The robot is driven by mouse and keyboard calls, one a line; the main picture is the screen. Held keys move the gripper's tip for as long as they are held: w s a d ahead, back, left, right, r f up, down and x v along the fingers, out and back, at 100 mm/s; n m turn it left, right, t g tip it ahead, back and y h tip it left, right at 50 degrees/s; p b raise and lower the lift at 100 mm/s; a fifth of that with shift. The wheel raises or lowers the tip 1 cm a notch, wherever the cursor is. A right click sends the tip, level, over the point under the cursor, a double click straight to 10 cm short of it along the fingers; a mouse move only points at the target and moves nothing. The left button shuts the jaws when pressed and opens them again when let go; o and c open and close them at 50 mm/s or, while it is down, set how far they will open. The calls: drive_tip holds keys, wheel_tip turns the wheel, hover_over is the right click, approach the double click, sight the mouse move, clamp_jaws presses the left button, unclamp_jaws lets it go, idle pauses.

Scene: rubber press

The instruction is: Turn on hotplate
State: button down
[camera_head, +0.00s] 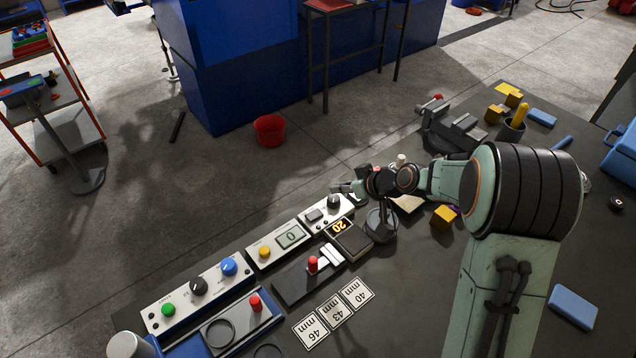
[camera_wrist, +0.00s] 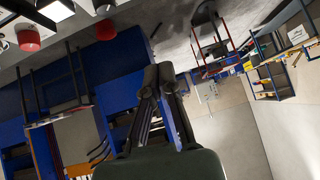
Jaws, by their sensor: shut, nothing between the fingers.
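The likely hotplate is the unit with a white panel (camera_head: 325,214) at the middle of the table in the head view, carrying a dark knob (camera_head: 333,201) and a small dark rectangular switch or window (camera_head: 315,215). Beside it is a dark block with a yellow "20" display (camera_head: 340,227). My gripper (camera_head: 343,187) appears just above and beyond the knob in the picture; I cannot tell whether it touches. In the wrist view my gripper (camera_wrist: 161,76) has its fingers together, with nothing between them. The hotplate does not show in the wrist view.
A stand (camera_head: 381,225) is close below my wrist. Left of the hotplate are a panel with a "0" display (camera_head: 290,237) and a longer control panel (camera_head: 190,300). A vise (camera_head: 450,130) stands beyond.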

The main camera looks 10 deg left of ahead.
drive_tip(key=f, duration=0.2)
drive_tip(key=shift+s+d+f+g, duration=0.15)
drive_tip(key=shift+s+f+g, duration=0.15)
drive_tip(key=shift+f, duration=0.05)
hover_over(307, 214)
drive_tip(key=s+d, duration=0.1)
drive_tip(key=d, duration=0.1)
wheel_tip(307, 214, down, 7)
drive_tip(key=shift+d, duration=0.1)
wheel_tip(307, 214, down, 2)
drive_tip(key=shift+s+f, duration=0.15)
drive_tip(key=shift+f, duration=0.1)
drive_tip(key=shift+a+f, duration=0.2)
drive_tip(key=shift+f, duration=0.5)
